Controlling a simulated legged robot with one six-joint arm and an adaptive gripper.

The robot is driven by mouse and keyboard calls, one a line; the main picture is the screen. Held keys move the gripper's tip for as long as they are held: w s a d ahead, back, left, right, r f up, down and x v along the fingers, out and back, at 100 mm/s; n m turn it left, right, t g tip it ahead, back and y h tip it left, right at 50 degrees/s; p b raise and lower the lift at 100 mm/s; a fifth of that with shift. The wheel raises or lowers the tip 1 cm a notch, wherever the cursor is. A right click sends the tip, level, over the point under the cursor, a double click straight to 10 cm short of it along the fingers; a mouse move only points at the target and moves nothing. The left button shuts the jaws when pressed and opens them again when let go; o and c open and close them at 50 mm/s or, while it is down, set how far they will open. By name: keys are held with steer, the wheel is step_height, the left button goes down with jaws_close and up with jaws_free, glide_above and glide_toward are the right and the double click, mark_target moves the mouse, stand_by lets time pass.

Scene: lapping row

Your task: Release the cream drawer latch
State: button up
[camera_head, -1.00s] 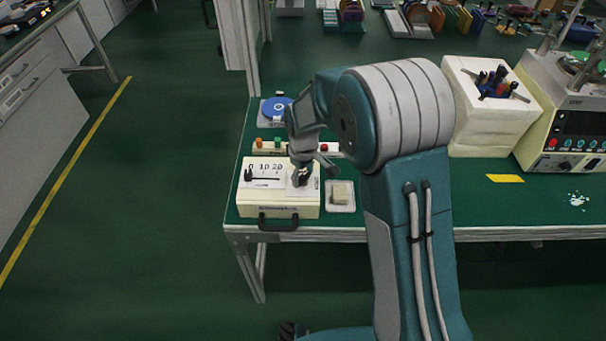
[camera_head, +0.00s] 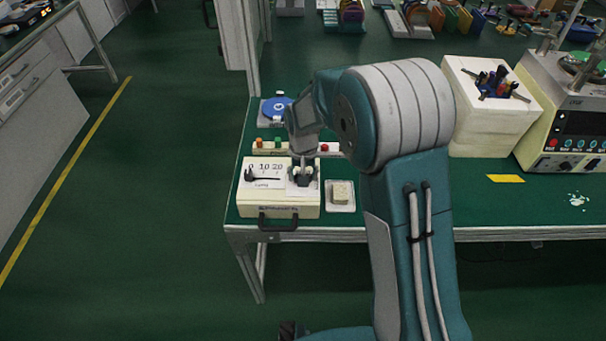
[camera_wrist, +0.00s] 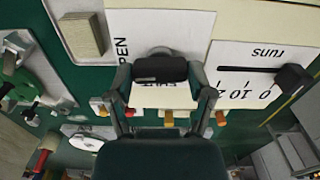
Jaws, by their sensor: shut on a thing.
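The cream drawer box (camera_head: 253,207) stands at the green bench's front left corner, with a black handle (camera_head: 278,222) on its front. Its latch is a dark knob (camera_wrist: 160,69) on the white plate on top. My gripper (camera_head: 302,173) points down at the right part of the box top. In the wrist view, the two fingers of my gripper (camera_wrist: 162,85) are shut on the latch knob, one on each side. The word "OPEN" is printed beside it, and another word is partly covered. The drawer front looks flush with the box.
A scale with a dark pointer (camera_wrist: 293,80) is on the box's left part. A small tray (camera_head: 341,207) with a pale block lies close on the right. A strip with coloured buttons (camera_head: 270,149) and a blue disc (camera_head: 277,105) are behind. A cream bin (camera_head: 490,119) stands farther right.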

steer(key=shift+w+m, duration=0.1)
steer(key=shift+m, duration=0.4)
steer(key=o, duration=1.1)
steer(key=shift+a, duration=0.1)
step_height(320, 180, up, 12)
steer(key=shift+f, duration=0.1)
